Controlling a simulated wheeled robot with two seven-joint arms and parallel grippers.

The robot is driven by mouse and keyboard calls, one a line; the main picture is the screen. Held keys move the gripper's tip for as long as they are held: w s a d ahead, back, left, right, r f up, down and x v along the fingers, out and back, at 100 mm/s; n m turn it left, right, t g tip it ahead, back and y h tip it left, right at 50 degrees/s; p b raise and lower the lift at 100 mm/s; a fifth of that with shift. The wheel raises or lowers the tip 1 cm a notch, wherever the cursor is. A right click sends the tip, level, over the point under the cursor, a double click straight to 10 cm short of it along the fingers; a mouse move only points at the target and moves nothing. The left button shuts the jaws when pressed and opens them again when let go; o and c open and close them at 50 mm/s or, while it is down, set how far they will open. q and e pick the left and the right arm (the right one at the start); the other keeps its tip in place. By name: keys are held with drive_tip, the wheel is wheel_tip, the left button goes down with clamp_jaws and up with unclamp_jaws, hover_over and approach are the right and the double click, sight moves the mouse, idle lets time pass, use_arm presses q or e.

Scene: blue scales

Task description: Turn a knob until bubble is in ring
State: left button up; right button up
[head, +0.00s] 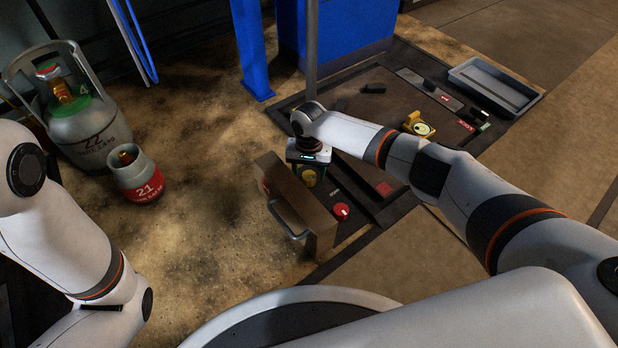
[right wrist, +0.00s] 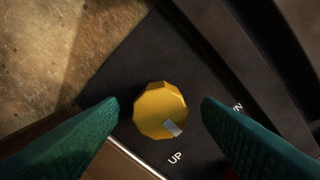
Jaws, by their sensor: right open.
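A yellow faceted knob (right wrist: 158,104) with a pale mark sits on a black plate beside the word UP. In the right wrist view it lies between the two green fingers of my right gripper (right wrist: 162,101), which are apart with a gap on each side. In the head view my right gripper (head: 308,158) points down over the plate, and its fingers are hard to make out. A yellow piece with a round pale-green dial (head: 420,126), likely the bubble level, stands farther back on the platform. Its bubble and ring are too small to read. My left gripper is out of view.
A brown box-like case (head: 296,205) with a handle stands just in front of the right gripper. A red knob (head: 341,211) is near it. A grey tray (head: 494,84) lies at the back right. Gas cylinders (head: 85,125) stand at the left, with open floor between.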

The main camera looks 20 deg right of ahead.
drive_tip(key=shift+f, duration=0.25)
drive_tip(key=shift+c, duration=0.6)
drive_tip(key=c, duration=0.9)
drive_tip(key=n+p, duration=0.1)
drive_tip(key=p, duration=0.5)
drive_tip(key=shift+s+a+r+n, duration=0.1)
drive_tip(key=shift+r+n, duration=0.25)
drive_tip(key=shift+n, duration=0.05)
drive_tip(key=shift+f+n+p, duration=0.1)
drive_tip(key=shift+n+p, duration=0.2)
drive_tip(key=shift+p, duration=0.1)
drive_tip(key=shift+f+n, duration=0.1)
drive_tip(key=shift+n, duration=0.3)
drive_tip(key=shift+f+n, duration=0.1)
drive_tip(key=shift+n, duration=0.4)
drive_tip(key=n, duration=0.5)
drive_tip(key=shift+p, duration=0.4)
drive_tip(key=shift+n, duration=0.4)
